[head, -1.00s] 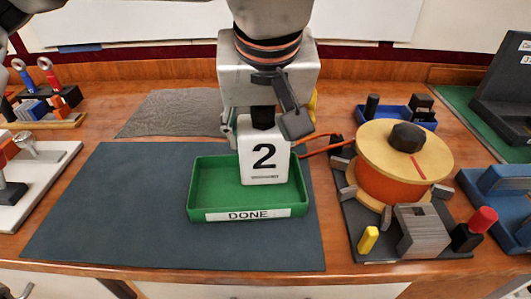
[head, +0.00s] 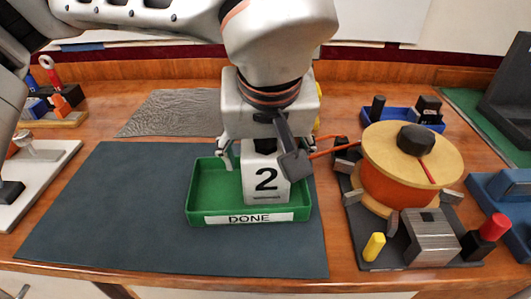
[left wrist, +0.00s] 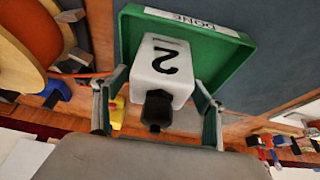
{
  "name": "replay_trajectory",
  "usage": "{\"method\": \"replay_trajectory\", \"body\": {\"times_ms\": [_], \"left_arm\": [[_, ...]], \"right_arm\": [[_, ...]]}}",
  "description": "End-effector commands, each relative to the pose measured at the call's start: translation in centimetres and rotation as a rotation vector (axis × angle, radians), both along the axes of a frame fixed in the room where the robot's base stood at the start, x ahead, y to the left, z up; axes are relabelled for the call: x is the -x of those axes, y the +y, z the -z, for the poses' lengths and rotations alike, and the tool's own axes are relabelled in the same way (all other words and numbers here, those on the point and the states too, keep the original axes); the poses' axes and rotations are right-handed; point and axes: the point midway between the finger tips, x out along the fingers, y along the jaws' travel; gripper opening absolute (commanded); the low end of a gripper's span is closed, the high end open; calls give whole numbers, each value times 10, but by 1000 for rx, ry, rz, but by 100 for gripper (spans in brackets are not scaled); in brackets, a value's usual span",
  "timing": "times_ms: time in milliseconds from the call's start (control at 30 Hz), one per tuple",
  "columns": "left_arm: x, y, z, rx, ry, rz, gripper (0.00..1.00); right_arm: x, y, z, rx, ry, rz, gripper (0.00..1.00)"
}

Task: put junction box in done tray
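The junction box is a white block (head: 266,181) marked with a black 2, with a dark knob on top that shows in the left wrist view (left wrist: 157,110). It stands upright inside the green done tray (head: 214,212), towards the tray's right side. The tray's white DONE label faces front. My left gripper (head: 260,155) is right above the box, pointing down. In the left wrist view its fingers (left wrist: 158,112) are spread on either side of the box and knob, with gaps between. The box's top is partly hidden in the head view. My right gripper is not in view.
A dark mat (head: 110,210) lies under the tray, clear on its left. A wooden spool (head: 410,160) with an orange cable stands close on the right, beside a grey block (head: 430,238). A blue tray (head: 435,125) is behind it. A white board (head: 40,165) is at left.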

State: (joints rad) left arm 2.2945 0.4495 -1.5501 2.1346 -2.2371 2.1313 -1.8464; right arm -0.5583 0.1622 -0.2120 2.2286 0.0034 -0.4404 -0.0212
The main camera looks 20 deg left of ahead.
Motion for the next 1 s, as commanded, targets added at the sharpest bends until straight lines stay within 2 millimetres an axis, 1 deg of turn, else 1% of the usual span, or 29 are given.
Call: {"method": "replay_trajectory", "body": {"times_ms": [200,300,367,467,567,700,800,900,1000], "left_arm": [[0,0,0,0,0,0,70],[0,0,-4,1,0,0,70],[2,-1,-12,0,-5,1,70],[8,-3,-29,1,-10,1,70],[16,-6,-50,0,-13,1,70],[26,-10,-77,0,-12,0,70],[33,-13,-92,0,-10,-1,70],[38,-14,-104,0,-7,-1,70],[41,-16,-111,0,-3,0,70]], "right_arm": [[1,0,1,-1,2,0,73],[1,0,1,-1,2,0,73],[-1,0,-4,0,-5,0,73],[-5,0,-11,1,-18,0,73],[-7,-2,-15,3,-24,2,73],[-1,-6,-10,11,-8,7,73],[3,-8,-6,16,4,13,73],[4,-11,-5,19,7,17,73],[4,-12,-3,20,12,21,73]]}}
